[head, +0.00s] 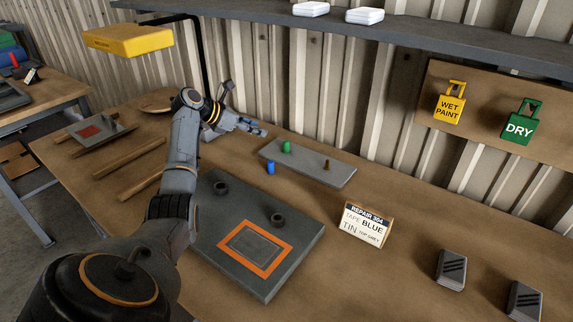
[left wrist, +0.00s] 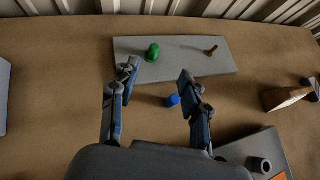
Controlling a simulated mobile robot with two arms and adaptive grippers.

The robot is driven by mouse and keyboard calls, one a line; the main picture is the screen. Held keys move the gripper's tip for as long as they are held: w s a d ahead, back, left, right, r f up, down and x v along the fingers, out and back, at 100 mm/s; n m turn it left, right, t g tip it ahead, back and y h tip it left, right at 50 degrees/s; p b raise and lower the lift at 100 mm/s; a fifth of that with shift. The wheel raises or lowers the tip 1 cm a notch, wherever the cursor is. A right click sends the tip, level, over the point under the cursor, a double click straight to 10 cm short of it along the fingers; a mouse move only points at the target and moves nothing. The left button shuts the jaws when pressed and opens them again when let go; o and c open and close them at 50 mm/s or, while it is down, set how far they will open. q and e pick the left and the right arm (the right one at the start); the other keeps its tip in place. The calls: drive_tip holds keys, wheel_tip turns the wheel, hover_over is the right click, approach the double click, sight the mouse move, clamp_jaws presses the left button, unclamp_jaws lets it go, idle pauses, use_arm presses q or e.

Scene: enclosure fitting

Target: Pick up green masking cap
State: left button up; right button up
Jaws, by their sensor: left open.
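The green masking cap (head: 287,147) stands on a grey rectangular plate (head: 325,172) near the wall. In the left wrist view the green cap (left wrist: 152,52) is on the plate's left part, just beyond my left fingertips. My left gripper (head: 255,128) is open and empty, to the left of the green cap in the head view. In the left wrist view the left gripper (left wrist: 157,75) has its two fingers spread apart. A blue cap (head: 270,167) sits on the table just off the plate's near edge. My right gripper is not in view.
A dark panel (head: 300,246) with an orange-bordered window and two black collars lies nearer. A sign card (head: 365,224) stands to the right. Two grey blocks (head: 451,269) sit at the far right.

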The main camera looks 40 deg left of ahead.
sight(284, 142)
use_arm(q)
drive_tip(key=x, duration=0.3)
drive_tip(key=f+b+x, duration=0.1)
drive_tip(key=x, duration=0.2)
drive_tip(key=s+x, duration=0.1)
drive_tip(key=x, duration=0.2)
drive_tip(key=shift+w+a+f, duration=0.1)
drive_tip(key=shift+w+f, duration=0.05)
drive_tip(key=shift+f, duration=0.35)
drive_tip(key=shift+w+f+b, duration=0.35)
drive_tip(key=shift+w+b, duration=0.05)
drive_tip(key=shift+w, duration=0.25)
drive_tip(key=b+x, duration=0.3)
drive_tip(key=shift+w+a+f, duration=0.1)
drive_tip(key=shift+w+f, duration=0.05)
drive_tip(key=shift+f, duration=0.1)
drive_tip(key=shift+w+f+b, duration=0.1)
drive_tip(key=shift+w+b, duration=0.35)
drive_tip(key=shift+b, duration=0.4)
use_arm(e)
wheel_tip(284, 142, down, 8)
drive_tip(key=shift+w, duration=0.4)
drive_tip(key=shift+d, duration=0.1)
use_arm(q)
drive_tip(key=c, duration=0.8)
